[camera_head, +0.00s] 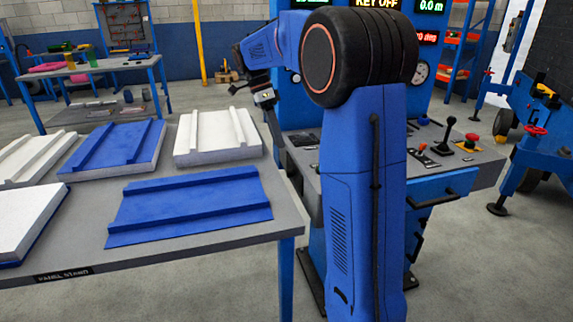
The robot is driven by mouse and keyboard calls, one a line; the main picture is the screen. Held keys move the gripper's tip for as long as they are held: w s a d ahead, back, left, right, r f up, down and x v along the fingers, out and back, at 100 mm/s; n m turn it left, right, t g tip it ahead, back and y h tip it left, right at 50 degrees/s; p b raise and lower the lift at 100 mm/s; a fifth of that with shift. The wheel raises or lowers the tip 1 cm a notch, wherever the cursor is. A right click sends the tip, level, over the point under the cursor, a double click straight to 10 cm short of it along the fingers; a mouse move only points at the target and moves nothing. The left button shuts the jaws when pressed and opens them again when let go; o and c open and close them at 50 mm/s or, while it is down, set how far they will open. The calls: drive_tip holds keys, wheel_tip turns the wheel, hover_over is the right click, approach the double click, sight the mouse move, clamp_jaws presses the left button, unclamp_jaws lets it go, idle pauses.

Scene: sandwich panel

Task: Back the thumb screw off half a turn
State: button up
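I cannot pick out the thumb screw for certain in the head view; it may be hidden behind my arm or too small to tell. My blue arm with its thick black joint fills the middle of the view and covers part of the control console (477,165). My gripper (262,98) is small and dark at the arm's far end, left of the black joint. It is above the back right of the panel table, near the console's left side. Its fingers are too small to tell whether they are open or shut.
The panel table (180,251) at left bears blue and white ribbed panels (190,205). The console carries a black joystick (446,138) and a red button (467,142). A blue frame with a red handwheel (537,130) stands at right. Floor at lower right is clear.

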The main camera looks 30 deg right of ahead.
sight(291, 174)
drive_tip(key=a+r+t+h, duration=0.3)
drive_tip(key=a+r, duration=0.1)
drive_tip(key=x, duration=1.7)
drive_tip(key=shift+w+f, duration=0.25)
drive_tip(key=shift+w, duration=0.05)
drive_tip(key=shift+d, duration=0.15)
drive_tip(key=shift+c, duration=0.6)
clamp_jaws()
